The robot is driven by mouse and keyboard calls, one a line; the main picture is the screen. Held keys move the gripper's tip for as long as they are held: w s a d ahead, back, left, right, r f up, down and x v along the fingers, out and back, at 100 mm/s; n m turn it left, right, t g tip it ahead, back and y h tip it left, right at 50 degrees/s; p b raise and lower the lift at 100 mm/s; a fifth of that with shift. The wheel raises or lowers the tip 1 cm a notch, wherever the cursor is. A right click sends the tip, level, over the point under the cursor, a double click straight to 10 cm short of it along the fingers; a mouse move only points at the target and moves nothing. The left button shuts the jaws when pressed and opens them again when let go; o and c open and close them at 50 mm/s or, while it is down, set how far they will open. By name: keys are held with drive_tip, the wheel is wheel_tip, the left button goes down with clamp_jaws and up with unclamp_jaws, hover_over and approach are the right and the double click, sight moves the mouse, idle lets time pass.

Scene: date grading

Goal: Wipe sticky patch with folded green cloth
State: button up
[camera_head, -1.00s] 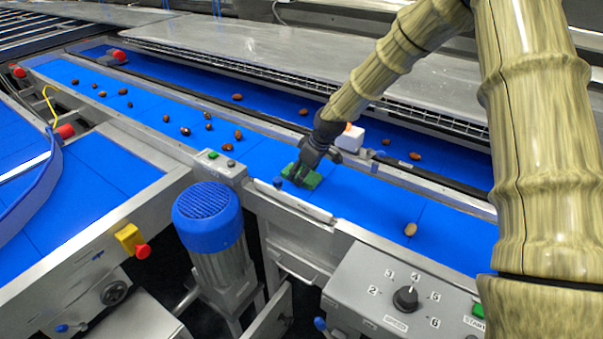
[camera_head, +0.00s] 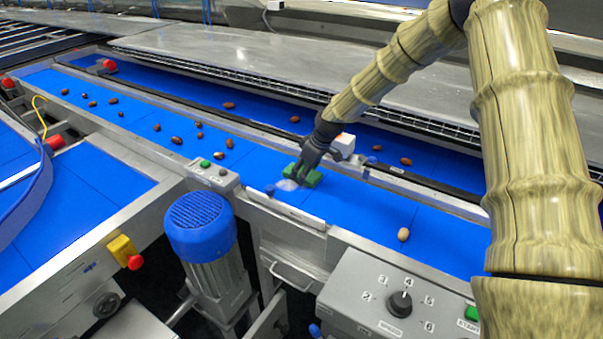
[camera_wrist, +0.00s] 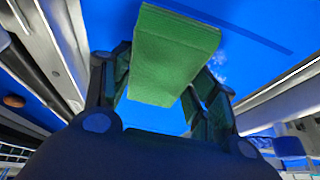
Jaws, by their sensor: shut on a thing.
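The folded green cloth (camera_head: 314,179) is in my gripper (camera_head: 303,172), at the blue conveyor belt (camera_head: 365,203) in the head view. My gripper is shut on the cloth, with dark fingers on both sides of it. In the wrist view the cloth (camera_wrist: 172,55) sticks out between the fingers (camera_wrist: 160,95) as a flat green pad. A pale, whitish patch (camera_head: 287,185) shows on the belt just left of and nearer than the cloth. Whitish specks (camera_wrist: 217,58) also show beside the cloth in the wrist view. I cannot tell whether the cloth touches the belt.
A lone date (camera_head: 403,235) lies on the belt to the right; several others lie left. A white box with an orange part (camera_head: 343,146) stands on the rail close behind my gripper. A blue-capped motor (camera_head: 200,225) and a control box (camera_head: 395,300) stand in front.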

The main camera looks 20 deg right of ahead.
sight(279, 190)
drive_tip(key=shift+w+d, duration=0.45)
drive_tip(key=shift+d, duration=0.15)
drive_tip(key=shift+s+a+p, duration=0.3)
drive_tip(key=shift+s+a, duration=0.8)
drive_tip(key=shift+a, duration=0.3)
drive_tip(key=shift+s+a+p, duration=0.25)
drive_tip(key=shift+s+a, duration=0.9)
drive_tip(key=shift+a, duration=0.25)
drive_tip(key=shift+s+a+p, duration=0.3)
drive_tip(key=shift+s+a, duration=0.8)
drive_tip(key=shift+a, duration=0.3)
drive_tip(key=shift+w+a+r, duration=0.1)
drive_tip(key=shift+w+a, duration=0.55)
drive_tip(key=shift+w, duration=0.2)
drive_tip(key=shift+w+d, duration=1)
drive_tip(key=shift+d, duration=0.3)
drive_tip(key=shift+w+d, duration=1.05)
drive_tip(key=shift+d, duration=0.3)
drive_tip(key=shift+w+d, duration=1)
drive_tip(key=shift+d, duration=0.3)
drive_tip(key=shift+w+d, duration=0.25)
drive_tip(key=shift+s+a, duration=0.1)
